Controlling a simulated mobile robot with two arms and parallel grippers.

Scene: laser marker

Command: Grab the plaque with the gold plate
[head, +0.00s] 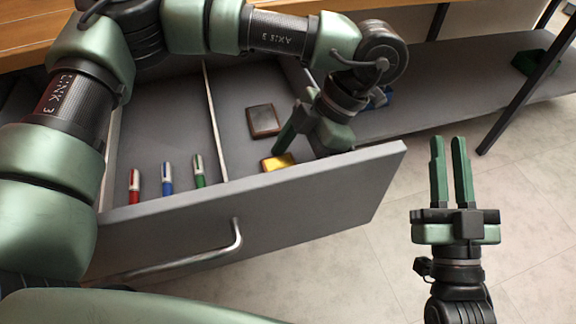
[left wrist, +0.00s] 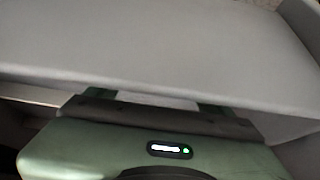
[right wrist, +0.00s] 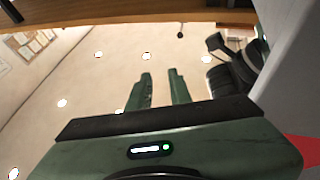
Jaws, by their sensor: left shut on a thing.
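The plaque with the gold plate (head: 278,162) is in the open drawer, near the inner side of its front panel; part of it is hidden by my left gripper. My left gripper (head: 284,146) points down into the drawer and is shut on this plaque, with one finger visible at its edge. The left wrist view shows the fingers (left wrist: 158,98) spread wide, their tips hidden. A second plaque (head: 264,120), dark brown with a greyish face, lies farther back in the drawer. My right gripper (head: 450,140) is open and empty outside the drawer, to the right.
A red marker (head: 134,186), a blue marker (head: 167,178) and a green marker (head: 199,170) lie in the drawer's left compartment, beyond a thin divider (head: 215,125). The drawer front (head: 330,195) has a metal handle (head: 190,262). A grey shelf (head: 450,85) stands behind right.

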